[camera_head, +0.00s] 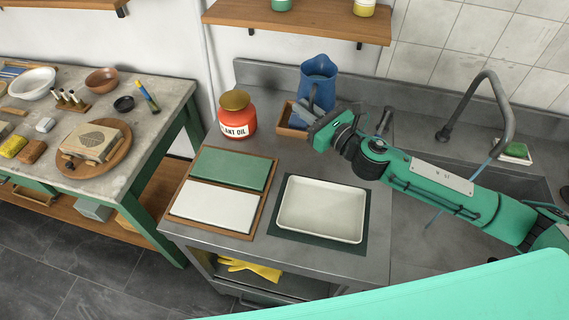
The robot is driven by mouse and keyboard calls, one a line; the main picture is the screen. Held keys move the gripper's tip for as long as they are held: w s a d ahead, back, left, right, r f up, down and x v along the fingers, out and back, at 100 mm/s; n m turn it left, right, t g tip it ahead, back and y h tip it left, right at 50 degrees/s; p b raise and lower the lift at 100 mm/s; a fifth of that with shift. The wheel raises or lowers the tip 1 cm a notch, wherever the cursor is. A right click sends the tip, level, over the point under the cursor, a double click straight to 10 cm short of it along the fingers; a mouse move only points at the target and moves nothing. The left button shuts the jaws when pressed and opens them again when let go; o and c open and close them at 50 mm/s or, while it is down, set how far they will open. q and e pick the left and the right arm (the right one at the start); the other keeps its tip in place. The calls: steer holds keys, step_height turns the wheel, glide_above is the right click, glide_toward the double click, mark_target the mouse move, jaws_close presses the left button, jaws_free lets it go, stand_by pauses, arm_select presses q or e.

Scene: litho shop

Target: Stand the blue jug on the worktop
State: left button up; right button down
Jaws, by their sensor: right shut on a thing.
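The blue jug (318,72) is upright at the back of the grey metal worktop (267,146), near the wall. My right gripper (307,108) reaches in from the right and is shut on the jug at its near side, around the handle. The gripper and wrist hide the jug's lower part and base. A small wooden tray (283,131) sits just below and behind the gripper; I cannot tell whether the jug rests in it or is held above it. My left gripper is not in view.
A red plant oil container (237,121) stands left of the jug. In front are a wooden board with green and white slabs (213,206) and a white tray (322,209) on a dark mat. A sink with a tall tap (508,115) is at right. A shelf (300,22) hangs above.

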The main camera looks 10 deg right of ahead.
steer(key=shift+s+f+b, duration=0.1)
steer(key=shift+f+b, duration=1.35)
steer(key=shift+f, duration=7.9)
steer(key=shift+d, duration=0.1)
steer(key=shift+f, duration=0.15)
steer(key=c, duration=1.5)
jaws_free()
steer(key=shift+s, duration=0.1)
